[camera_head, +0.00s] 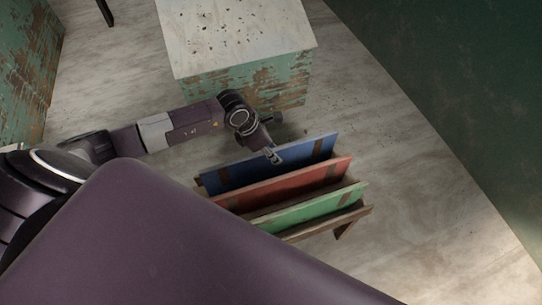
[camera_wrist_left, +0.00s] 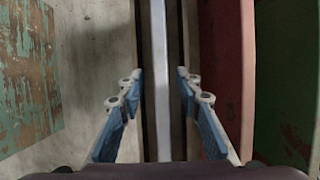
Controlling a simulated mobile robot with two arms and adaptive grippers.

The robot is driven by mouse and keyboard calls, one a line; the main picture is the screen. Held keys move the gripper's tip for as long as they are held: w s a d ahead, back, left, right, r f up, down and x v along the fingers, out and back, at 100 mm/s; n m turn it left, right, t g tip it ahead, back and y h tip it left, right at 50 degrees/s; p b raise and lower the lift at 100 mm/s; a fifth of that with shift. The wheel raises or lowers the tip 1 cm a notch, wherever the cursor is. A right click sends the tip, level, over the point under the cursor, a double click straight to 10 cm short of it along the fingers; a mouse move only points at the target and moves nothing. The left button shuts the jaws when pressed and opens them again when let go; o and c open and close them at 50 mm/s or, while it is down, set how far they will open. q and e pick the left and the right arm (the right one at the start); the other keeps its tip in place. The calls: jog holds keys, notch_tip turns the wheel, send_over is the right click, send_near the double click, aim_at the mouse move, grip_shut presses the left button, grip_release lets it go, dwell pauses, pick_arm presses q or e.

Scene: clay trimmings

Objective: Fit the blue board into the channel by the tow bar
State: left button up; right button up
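The blue board (camera_head: 308,154) stands on edge in a wooden rack (camera_head: 358,216), at the back of a row of boards. My left gripper (camera_head: 273,155) is at its top edge, near the middle of its length. In the left wrist view, the board's narrow top edge (camera_wrist_left: 162,60) runs up the picture between the two fingers of my left gripper (camera_wrist_left: 158,85). The fingers are spread, with a gap on both sides of the edge. My right gripper is not in view. I cannot make out a tow bar or a separate channel.
A red board (camera_head: 310,182) and a green board (camera_head: 318,208) stand in the same rack beside the blue one. A worn block with peeling green paint (camera_head: 245,77) stands behind the rack. A green wall (camera_head: 450,90) is at the right. The floor right of the rack is clear.

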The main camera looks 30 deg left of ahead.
aim_at(271, 164)
pick_arm(q)
jog(key=x, duration=0.4)
jog(key=shift+d+f+b, duration=0.1)
jog(key=shift+f+b, duration=0.2)
jog(key=shift+b, duration=0.05)
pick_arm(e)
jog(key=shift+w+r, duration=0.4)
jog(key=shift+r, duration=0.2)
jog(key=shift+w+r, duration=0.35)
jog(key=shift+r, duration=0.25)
pick_arm(q)
grip_shut()
jog(key=shift+r, duration=0.1)
